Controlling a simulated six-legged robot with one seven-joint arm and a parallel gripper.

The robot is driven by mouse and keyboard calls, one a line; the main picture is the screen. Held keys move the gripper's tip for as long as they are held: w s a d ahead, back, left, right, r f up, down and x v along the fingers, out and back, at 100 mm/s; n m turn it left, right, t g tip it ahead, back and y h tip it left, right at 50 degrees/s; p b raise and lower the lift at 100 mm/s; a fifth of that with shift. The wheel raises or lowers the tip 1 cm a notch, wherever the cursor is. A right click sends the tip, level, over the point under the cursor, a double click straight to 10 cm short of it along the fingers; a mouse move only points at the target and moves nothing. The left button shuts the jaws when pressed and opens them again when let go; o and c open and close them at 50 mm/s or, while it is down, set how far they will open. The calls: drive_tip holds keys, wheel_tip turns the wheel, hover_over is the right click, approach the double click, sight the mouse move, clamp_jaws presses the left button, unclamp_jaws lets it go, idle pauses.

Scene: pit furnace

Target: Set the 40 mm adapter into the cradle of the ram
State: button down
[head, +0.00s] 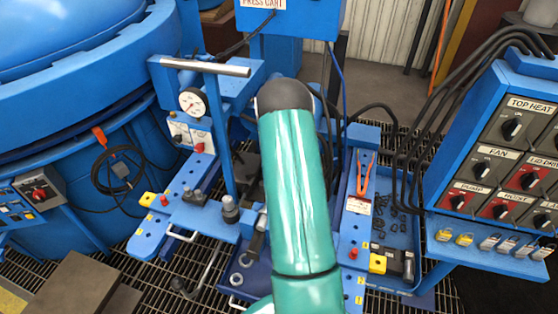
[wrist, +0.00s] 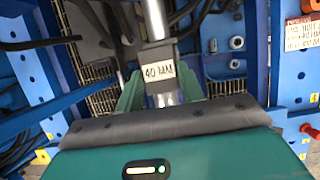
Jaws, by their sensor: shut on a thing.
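The 40 mm adapter (wrist: 158,71), a dark piece with a white "40 MM" label, is in the middle of the wrist view. A shiny metal part of it shows below the label, between the teal fingers of my gripper (wrist: 162,94), which is shut on it. A bright metal rod (wrist: 154,20), which looks like the ram, lines up just above the adapter in the picture. I cannot tell whether they touch or whether the adapter sits in the cradle. The cradle is not clearly visible. In the head view my arm hides the gripper, adapter and ram.
Blue frame rails (wrist: 288,60) stand on both sides of my gripper. The blue press cart carries a gauge (head: 193,102), and a tray (head: 398,240) of small parts lies to the right. A switch panel (head: 500,150) stands far right; the furnace (head: 70,60) is at left.

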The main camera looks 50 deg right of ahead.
drive_tip(key=shift+s+d+f, duration=0.1)
drive_tip(key=shift+s+d, duration=0.05)
drive_tip(key=shift+f, duration=2.65)
drive_tip(key=shift+f, duration=0.95)
drive_tip(key=c, duration=1)
unclamp_jaws()
drive_tip(key=shift+o, duration=0.9)
